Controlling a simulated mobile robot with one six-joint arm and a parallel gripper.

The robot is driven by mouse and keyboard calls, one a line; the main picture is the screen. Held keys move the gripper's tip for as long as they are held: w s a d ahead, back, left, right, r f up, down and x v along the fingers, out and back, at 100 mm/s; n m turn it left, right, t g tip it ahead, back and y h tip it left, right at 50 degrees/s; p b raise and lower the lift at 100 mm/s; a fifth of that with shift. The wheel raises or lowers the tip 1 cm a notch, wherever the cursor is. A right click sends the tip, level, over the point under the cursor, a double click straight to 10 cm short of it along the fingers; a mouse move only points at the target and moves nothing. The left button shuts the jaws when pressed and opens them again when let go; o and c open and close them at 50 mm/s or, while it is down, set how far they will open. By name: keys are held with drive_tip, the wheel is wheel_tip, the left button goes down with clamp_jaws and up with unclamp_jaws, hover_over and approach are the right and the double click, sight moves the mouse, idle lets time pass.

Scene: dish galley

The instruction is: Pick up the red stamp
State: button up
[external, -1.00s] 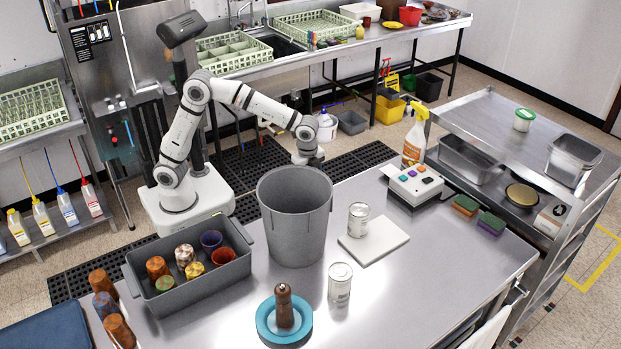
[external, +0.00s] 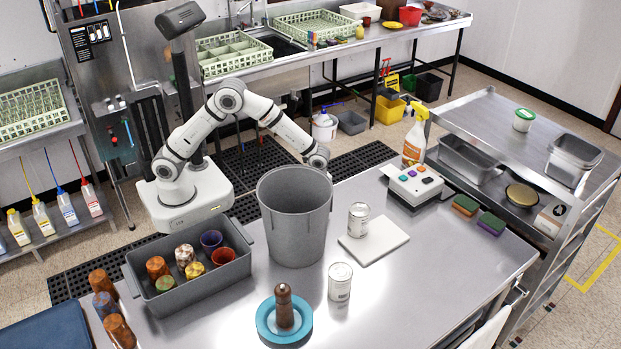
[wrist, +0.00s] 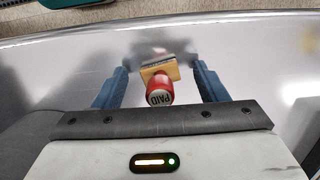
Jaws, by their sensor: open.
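The red stamp (wrist: 159,90) is in the wrist view, with a round red handle marked PAID on a light wooden block. It stands on the shiny metal table between the two blue fingers of my gripper (wrist: 160,68). The fingers are open, with a gap on each side of the stamp. In the external view, the end of my arm is behind the tall grey bin, which hides the fingers and the stamp.
The tall grey bin (external: 294,222) stands close to my arm's end. A grey tub (external: 188,283) of cups is to its left. A white board (external: 373,246) bearing a can (external: 358,219) is to its right. Another can (external: 340,282) and a blue plate (external: 268,327) with a brown mill are in front.

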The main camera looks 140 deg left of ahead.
drive_tip(key=shift+f, duration=0.1)
drive_tip(key=shift+c, duration=0.3)
drive_tip(key=c, duration=1)
